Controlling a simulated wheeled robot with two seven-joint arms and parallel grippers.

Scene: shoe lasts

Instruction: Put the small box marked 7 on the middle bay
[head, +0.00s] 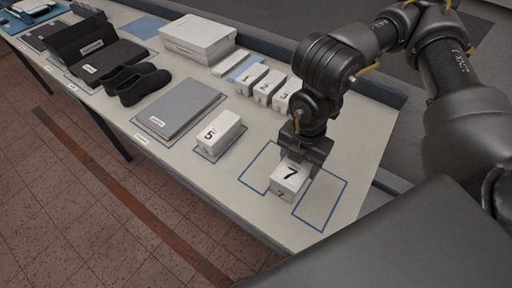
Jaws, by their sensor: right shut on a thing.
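The small white box marked 7 (289,177) is in my right gripper (304,158), which comes down on it from above and is shut on it. The box shows over the gap between the blue-outlined middle bay (245,176) and the right bay (322,206), covering part of both outlines. I cannot tell whether it touches the table. A box marked 5 (221,134) sits in the left bay. My left gripper is out of view.
White boxes marked 1 (251,79), 2 (269,86) and 3 (286,98) stand in a row behind. A grey folder (180,108), black shoes (138,83) and a large white box (198,38) are further left. The table's front edge is close to the bays.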

